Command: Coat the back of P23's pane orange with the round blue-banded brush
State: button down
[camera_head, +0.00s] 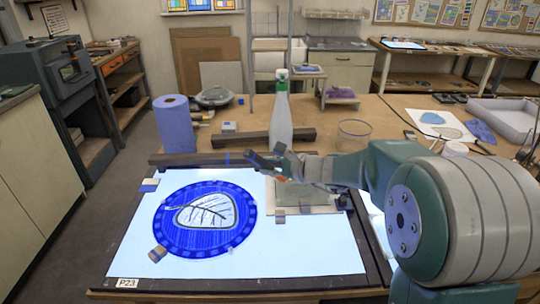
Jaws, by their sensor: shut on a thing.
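P23's pane (173,238) is a round disc painted blue, with a pale leaf shape and dark veins in its middle. It lies flat on a bright white light panel (120,255), whose front left corner carries the P23 label (127,283). I see no orange on the pane's upper face. My gripper (266,164) is right of the pane, above the panel's back part. It is shut on a thin object that looks like a brush (252,155), with a bluish part showing. Its bristles and band cannot be made out clearly.
A pale square plate (307,208) lies right of the pane, partly under my arm. Small blocks (157,254) sit at the disc's edge. Behind stand a spray bottle (280,115), a blue paper roll (174,125), dark bars (230,142) and a clear glass (354,133).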

jog(key=s+d, duration=0.2)
jog(key=d, duration=1)
jog(key=shift+s+f, duration=0.2)
jog(key=shift+s, duration=0.1)
jog(key=shift+d+f, duration=0.1)
jog(key=shift+f, duration=0.3)
dwell(1.0)
jog(key=shift+a, duration=6.15)
jog(key=shift+w+r, duration=0.2)
jog(key=shift+w, duration=0.6)
jog(key=shift+w+r, duration=0.2)
jog(key=shift+w, duration=0.6)
jog(key=shift+w+r, duration=0.2)
jog(key=shift+w, duration=0.6)
